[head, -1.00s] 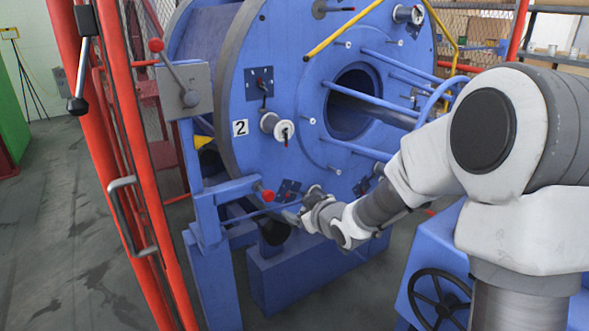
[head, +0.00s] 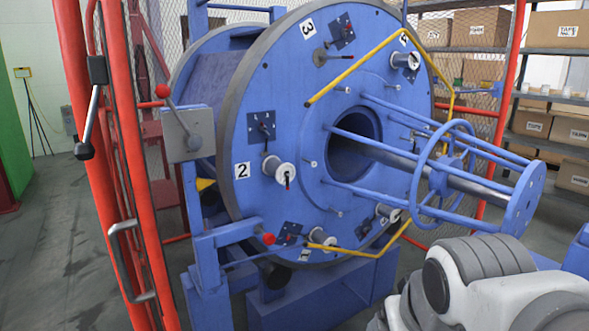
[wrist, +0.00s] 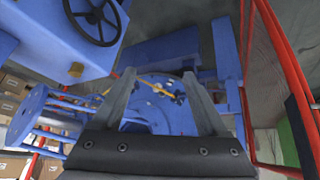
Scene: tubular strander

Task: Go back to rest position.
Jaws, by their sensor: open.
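My gripper (wrist: 160,76) shows in the wrist view with its two grey fingers spread apart and nothing between them. In the head view only folded white and grey links of my arm show at the lower right; the gripper itself is out of that picture. The blue strander (head: 262,215), with a big round disc, white spools and numbered plates, stands beyond the arm. In the wrist view its disc (wrist: 172,112) appears past the fingers, apart from them.
Red frame posts (head: 85,150) with a handle stand at the left. A yellow bar (head: 358,70) crosses the disc. Shelves with cardboard boxes (head: 557,30) stand at the back right. A black handwheel (wrist: 92,18) shows in the wrist view. Floor at the left is clear.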

